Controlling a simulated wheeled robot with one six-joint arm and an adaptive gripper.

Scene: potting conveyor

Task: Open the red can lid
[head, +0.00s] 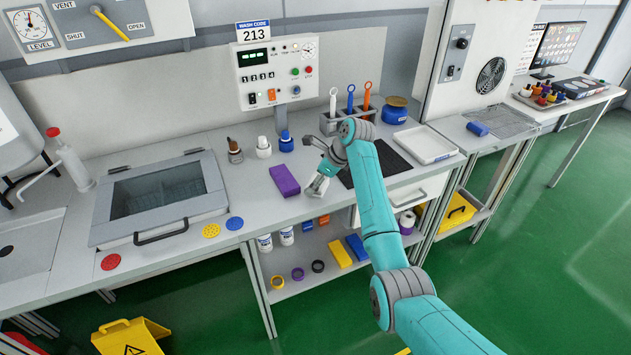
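Part of a red object (18,344) shows on the floor at the bottom left corner, mostly cut off by the frame. No other clear red can with a lid shows. My gripper (316,170) is over the bench in the middle, far to the right of both red things and apart from them.
A purple block (285,181) lies just left of my gripper. Several bottles stand behind it. A black mat (390,160) and white tray (425,145) are to the right. Green floor is clear at the right.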

